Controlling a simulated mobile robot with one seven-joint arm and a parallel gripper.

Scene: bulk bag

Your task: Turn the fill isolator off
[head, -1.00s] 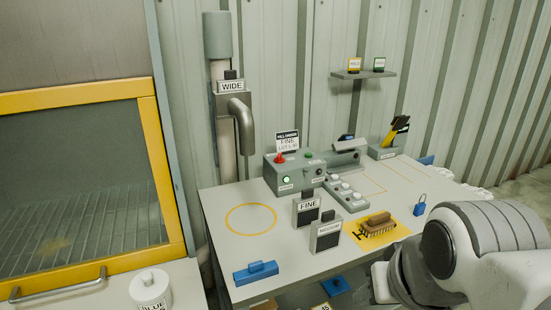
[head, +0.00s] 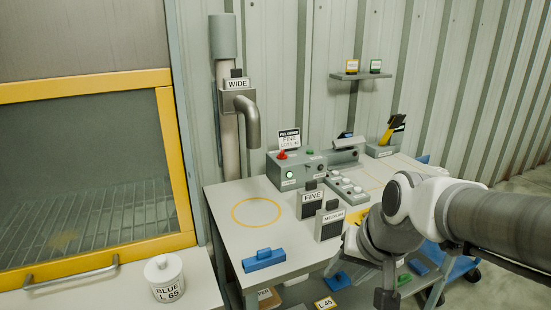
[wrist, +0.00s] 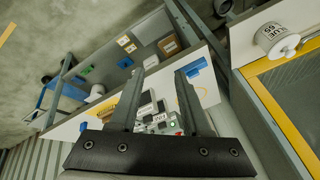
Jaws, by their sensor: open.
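A grey control box (head: 293,172) stands at the back of the table, beside the wall. It has a red knob (head: 282,155) on top, a green button (head: 309,153) and a lit green lamp (head: 289,174); its small labels are unreadable, so I cannot tell which control is the fill isolator. The lit lamp also shows small in the wrist view (wrist: 173,125), between my fingers. My gripper (wrist: 160,71) is open and empty, apart from the box. In the head view its end is low, in front of the table, mostly cut off by the bottom edge.
FINE (head: 312,201) and MEDIUM (head: 330,222) blocks stand before the box. A grey pipe marked WIDE (head: 236,85) hangs at the wall. A blue block (head: 264,260) lies at the table's front. The yellow-ringed area (head: 256,212) is clear. A white tub (head: 164,278) stands left.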

